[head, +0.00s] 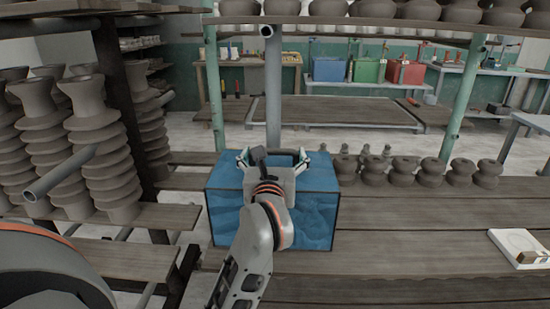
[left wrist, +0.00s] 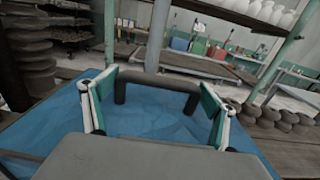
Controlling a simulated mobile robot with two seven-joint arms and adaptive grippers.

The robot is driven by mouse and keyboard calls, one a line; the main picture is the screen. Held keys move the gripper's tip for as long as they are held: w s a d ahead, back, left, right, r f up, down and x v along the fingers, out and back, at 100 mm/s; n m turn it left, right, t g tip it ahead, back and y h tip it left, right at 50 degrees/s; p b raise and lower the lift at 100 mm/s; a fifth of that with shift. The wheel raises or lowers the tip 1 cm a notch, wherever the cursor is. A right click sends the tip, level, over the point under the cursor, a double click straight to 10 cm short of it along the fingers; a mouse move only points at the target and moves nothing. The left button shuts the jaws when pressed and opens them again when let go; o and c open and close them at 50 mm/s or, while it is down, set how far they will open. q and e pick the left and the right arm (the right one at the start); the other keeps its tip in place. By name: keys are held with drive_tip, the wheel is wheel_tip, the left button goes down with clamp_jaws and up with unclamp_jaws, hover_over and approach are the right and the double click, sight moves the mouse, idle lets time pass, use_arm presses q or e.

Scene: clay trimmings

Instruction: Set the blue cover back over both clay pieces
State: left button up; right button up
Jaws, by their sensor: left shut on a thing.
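The blue cover (head: 312,222) is a box shape with dark edges and a dark bar handle on top. It is at the middle of the wooden bench in the head view. Its blue top (left wrist: 150,122) fills the lower middle of the left wrist view. My left gripper (head: 272,158) is over the top of the cover, shut on its dark handle (left wrist: 155,83), with a finger at each end of the bar. I cannot tell whether the cover rests on the bench or hangs just above it. No clay pieces show under the cover. My right gripper is not in view.
Several dark clay pieces (head: 430,172) stand in rows on the bench, right of the cover. A white tray (head: 508,240) holding a brown block lies at the right edge. Stacked ribbed clay columns (head: 103,150) stand at left. Green posts (head: 463,92) rise behind. The right-hand planks are mostly clear.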

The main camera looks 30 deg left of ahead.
use_arm(q)
drive_tip(key=shift+f, duration=0.25)
drive_tip(key=o, duration=1.7)
